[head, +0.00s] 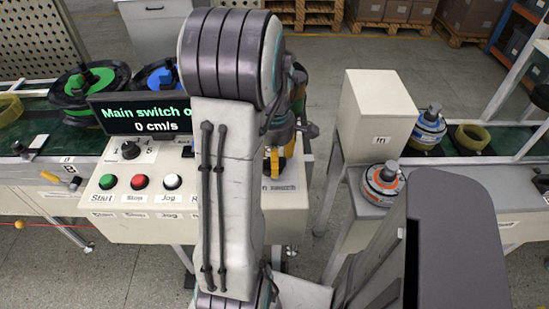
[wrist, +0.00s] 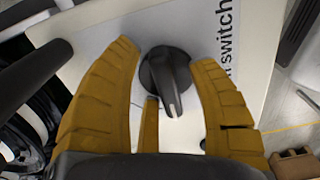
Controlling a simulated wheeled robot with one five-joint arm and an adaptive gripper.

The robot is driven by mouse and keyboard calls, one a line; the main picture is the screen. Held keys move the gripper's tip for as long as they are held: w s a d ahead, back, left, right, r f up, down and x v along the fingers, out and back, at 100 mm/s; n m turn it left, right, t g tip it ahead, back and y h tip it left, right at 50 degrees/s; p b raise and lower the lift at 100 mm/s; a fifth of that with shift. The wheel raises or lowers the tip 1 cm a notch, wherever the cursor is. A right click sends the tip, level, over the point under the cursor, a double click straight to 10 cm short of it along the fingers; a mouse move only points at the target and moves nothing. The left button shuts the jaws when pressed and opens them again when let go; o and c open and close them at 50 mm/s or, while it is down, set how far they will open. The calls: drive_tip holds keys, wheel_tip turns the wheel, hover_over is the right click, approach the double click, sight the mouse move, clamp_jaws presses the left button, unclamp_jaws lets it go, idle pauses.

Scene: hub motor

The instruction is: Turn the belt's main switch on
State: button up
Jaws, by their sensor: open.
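The main switch is a black rotary knob (wrist: 168,82) on a white panel face, seen in the wrist view. Its grip bar points down and slightly right. A label (wrist: 232,40) reading "switch" lies right of it. My gripper (wrist: 163,60) is open, with yellow fingers on both sides of the knob and a third finger just below left; I cannot tell whether any touches. In the head view my gripper (head: 283,161) shows partly behind my arm, and the knob is hidden. The display (head: 140,114) reads "Main switch o", the rest covered by my arm, and "0 cm/s".
The white control panel (head: 110,229) carries a green Start button (head: 108,181), a red button (head: 139,181), a white Jog button (head: 172,181) and a black selector dial (head: 130,150). A white box (head: 376,115) and a motor part (head: 382,180) stand right of my gripper.

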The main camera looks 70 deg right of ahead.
drive_tip(key=shift+c, duration=0.2)
clamp_jaws()
idle(0.4)
drive_tip(key=m, duration=0.2)
drive_tip(key=m+b, duration=0.1)
drive_tip(key=m, duration=0.1)
drive_tip(key=shift+s+a+m, duration=0.15)
drive_tip(key=shift+m, duration=0.25)
drive_tip(key=m, duration=0.4)
drive_tip(key=shift+a+m, duration=0.15)
drive_tip(key=shift+m, duration=0.15)
drive_tip(key=m+b, duration=0.1)
drive_tip(key=m, duration=0.3)
drive_tip(key=shift+a+f, duration=0.1)
drive_tip(key=shift+a, duration=0.1)
drive_tip(key=shift+a+m, duration=0.15)
drive_tip(key=shift+m, duration=2.25)
